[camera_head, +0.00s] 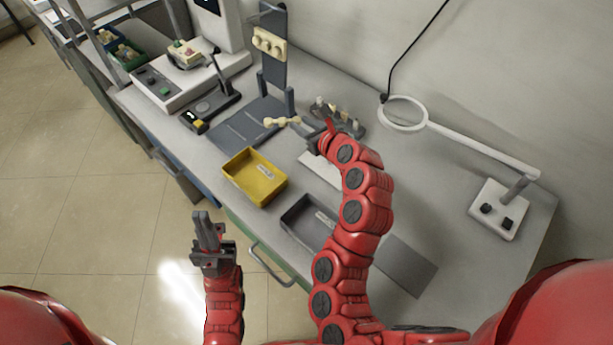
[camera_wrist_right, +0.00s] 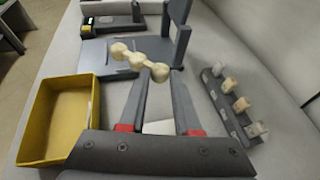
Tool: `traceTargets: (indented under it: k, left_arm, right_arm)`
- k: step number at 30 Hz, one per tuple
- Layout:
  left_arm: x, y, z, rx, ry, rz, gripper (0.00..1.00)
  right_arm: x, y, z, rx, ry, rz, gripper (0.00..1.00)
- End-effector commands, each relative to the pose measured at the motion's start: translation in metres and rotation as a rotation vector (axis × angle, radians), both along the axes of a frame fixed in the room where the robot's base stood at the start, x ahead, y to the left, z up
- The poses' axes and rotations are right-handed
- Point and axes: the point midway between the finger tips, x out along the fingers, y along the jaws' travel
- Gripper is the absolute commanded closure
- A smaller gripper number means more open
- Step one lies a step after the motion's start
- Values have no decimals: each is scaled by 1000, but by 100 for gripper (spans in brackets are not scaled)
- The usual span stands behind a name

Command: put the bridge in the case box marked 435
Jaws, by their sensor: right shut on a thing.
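The bridge (camera_head: 281,121) is a cream piece of joined teeth, held above the bench. In the right wrist view the bridge (camera_wrist_right: 138,59) sits across the fingertips. My right gripper (camera_head: 299,124) is shut on it; in the wrist view its fingers (camera_wrist_right: 152,76) pinch its near end. A yellow case box (camera_head: 254,178) and a grey case box (camera_head: 309,223) stand open on the bench's front side, each with a small label inside that is too small to read. My left gripper (camera_head: 208,232) is low in front of the bench, away from the boxes; its finger gap is unclear.
A grey upright stand (camera_head: 272,70) with a cream tooth piece is at the back. A grey rack of teeth (camera_wrist_right: 235,105) lies right of my right gripper. A ring lamp (camera_head: 403,113) and its base (camera_head: 498,209) are at the right. A small device (camera_head: 210,108) sits left of the dark mat.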

Motion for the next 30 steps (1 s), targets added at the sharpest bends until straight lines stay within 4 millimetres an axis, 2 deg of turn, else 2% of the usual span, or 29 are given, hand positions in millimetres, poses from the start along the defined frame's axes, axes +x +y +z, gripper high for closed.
traceTargets:
  k: [3,6,10,17,30]
  left_arm:
    - [0,0,1,0,0,0,100]
    - [0,0,2,0,0,0,100]
    - [0,0,2,0,0,0,100]
    - [0,0,2,0,0,0,100]
    - [0,0,1,0,0,0,100]
  right_arm:
    - [0,0,-25,-3,9,0,100]
    - [-1,0,-42,-2,8,1,100]
    - [0,0,-54,0,5,1,100]
    - [-1,0,-88,-1,5,1,100]
    - [0,0,-95,3,3,-1,100]
